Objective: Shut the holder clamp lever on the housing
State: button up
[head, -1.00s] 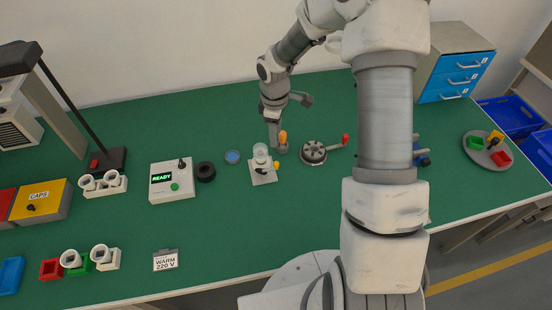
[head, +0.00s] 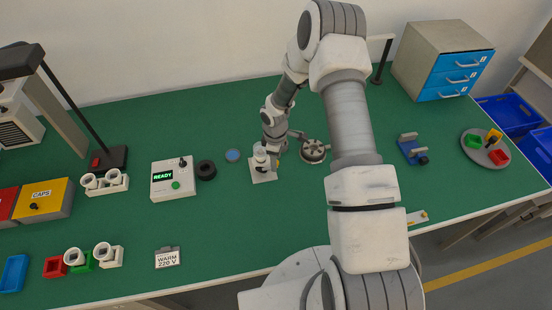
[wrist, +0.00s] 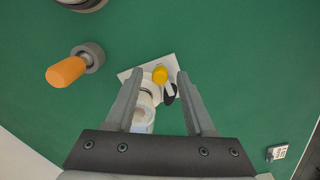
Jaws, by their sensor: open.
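The housing (head: 263,175) is a white plate with an upright holder on the table, and its plate also shows in the wrist view (wrist: 130,75). A pale bulb-like cylinder (wrist: 144,112) stands on it, partly hidden by my left finger. The clamp lever shows as a yellow knob (wrist: 160,75) beside a small white arm and a black part (wrist: 169,94). My gripper (wrist: 161,73) is open above the housing, with the yellow knob between its fingertips in the picture. I cannot tell whether they touch it. In the head view my wrist partly covers the housing.
An orange-handled piece in a grey round base (wrist: 68,70) stands beside the housing. A round grey fixture (head: 314,152) is to its right. A white READY box (head: 172,181), black ring (head: 206,170) and blue disc (head: 232,155) are to its left.

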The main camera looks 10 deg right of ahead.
jog(key=shift+c, duration=0.2)
grip_shut()
jog(key=shift+s+f+b, duration=0.1)
jog(key=shift+f+b, duration=0.05)
jog(key=shift+b, duration=0.15)
jog(key=m+b, duration=0.2)
jog(key=b, duration=0.1)
jog(key=shift+s+a+f+m, duration=0.1)
jog(key=shift+s+f+m, duration=0.05)
jog(key=shift+s+m, duration=0.25)
jog(key=m+b, duration=0.1)
jog(key=s+m+b, duration=0.1)
jog(key=shift+a+m+b, duration=0.2)
jog(key=shift+m+b, duration=0.1)
jog(key=m+b, duration=0.1)
jog(key=m, duration=0.1)
jog(key=s+a+m+b, duration=0.1)
jog(key=m+b, duration=0.1)
jog(key=shift+s, duration=0.1)
jog(key=shift+s+a+r+m+g+b, duration=0.15)
jog(key=shift+m+b, duration=0.3)
jog(key=shift+m, duration=0.2)
jog(key=shift+s+a+r+m+g+b, duration=0.15)
jog(key=shift+m+b, duration=0.25)
jog(key=shift+m, duration=0.25)
